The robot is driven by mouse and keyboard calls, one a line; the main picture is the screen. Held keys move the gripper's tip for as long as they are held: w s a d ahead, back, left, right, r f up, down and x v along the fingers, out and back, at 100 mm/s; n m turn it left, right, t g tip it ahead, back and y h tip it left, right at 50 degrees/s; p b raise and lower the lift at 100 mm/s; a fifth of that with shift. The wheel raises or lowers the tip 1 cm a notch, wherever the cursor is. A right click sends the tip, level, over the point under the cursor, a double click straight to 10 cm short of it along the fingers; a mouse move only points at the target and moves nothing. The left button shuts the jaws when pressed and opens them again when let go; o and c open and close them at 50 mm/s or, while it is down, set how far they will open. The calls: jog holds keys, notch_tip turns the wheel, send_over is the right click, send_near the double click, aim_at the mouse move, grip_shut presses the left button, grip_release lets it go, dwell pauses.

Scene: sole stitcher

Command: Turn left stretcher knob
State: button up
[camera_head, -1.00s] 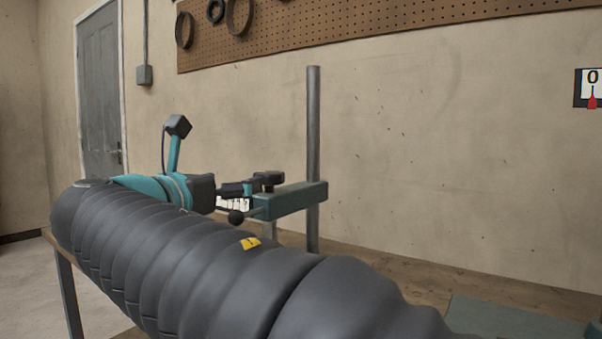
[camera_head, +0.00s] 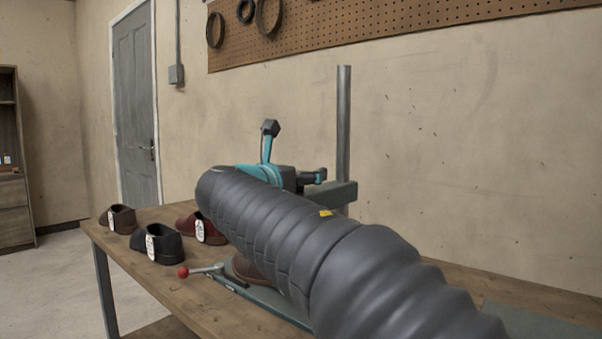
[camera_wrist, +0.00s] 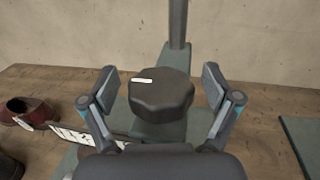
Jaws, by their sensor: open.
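A dark, many-sided knob (camera_wrist: 168,100) with a short white mark on its top shows in the middle of the wrist view, in front of a green block and a grey post (camera_wrist: 178,24). I cannot tell for certain that it is the left stretcher knob. My gripper (camera_wrist: 160,76) is open, with one finger on each side of the knob and a visible gap at both sides. In the head view, my gripper (camera_head: 310,178) is small and partly hidden by my arm, close to the green bracket (camera_head: 340,190) on the post. The knob is hidden there.
Brown and dark shoes with white tags, such as the dark shoe (camera_head: 165,248), stand on the wooden table (camera_head: 215,312) at left. A red-ended lever (camera_head: 184,272) sticks out near the front edge. A green mat (camera_head: 530,322) lies at right.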

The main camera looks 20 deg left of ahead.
jog(key=c, duration=1.2)
jog(key=shift+o, duration=0.2)
